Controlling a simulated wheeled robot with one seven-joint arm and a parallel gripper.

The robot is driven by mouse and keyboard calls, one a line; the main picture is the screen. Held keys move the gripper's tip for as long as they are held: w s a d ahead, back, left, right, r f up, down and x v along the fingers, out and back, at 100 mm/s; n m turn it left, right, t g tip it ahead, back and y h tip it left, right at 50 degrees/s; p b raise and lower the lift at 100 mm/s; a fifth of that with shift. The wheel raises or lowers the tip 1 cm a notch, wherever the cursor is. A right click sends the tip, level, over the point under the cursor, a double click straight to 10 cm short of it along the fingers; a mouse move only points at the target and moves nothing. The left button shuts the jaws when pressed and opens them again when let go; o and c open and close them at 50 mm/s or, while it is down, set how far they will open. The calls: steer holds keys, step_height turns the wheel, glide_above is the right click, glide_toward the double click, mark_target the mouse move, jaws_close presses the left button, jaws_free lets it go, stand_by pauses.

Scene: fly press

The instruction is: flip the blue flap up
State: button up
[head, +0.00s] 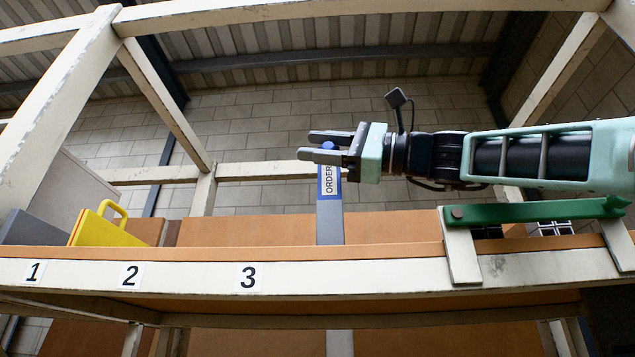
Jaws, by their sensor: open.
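A blue plate lettered ORDER (330,182), which looks like the blue flap, stands upright at the top of a grey post (330,222) in the head view. A round blue knob (328,146) shows at its top edge. My gripper (305,146) is open, with its fingers pointing left, in line with the top of the plate. The knob appears between the two fingers, and the lower finger and palm cover part of the plate's top. I cannot tell whether the fingers touch it or are in front of it.
A pale rack with an orange shelf (400,248) runs across, its front rail (190,275) numbered 1, 2 and 3. A yellow case (105,232) and a grey panel (35,230) stand at left. A green bar (535,211) spans two pale uprights at right. The shelf above number 3 looks clear.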

steer(key=w+b+v, duration=0.1)
steer(key=b+v, duration=0.2)
steer(key=v, duration=0.4)
steer(key=shift+s, duration=0.5)
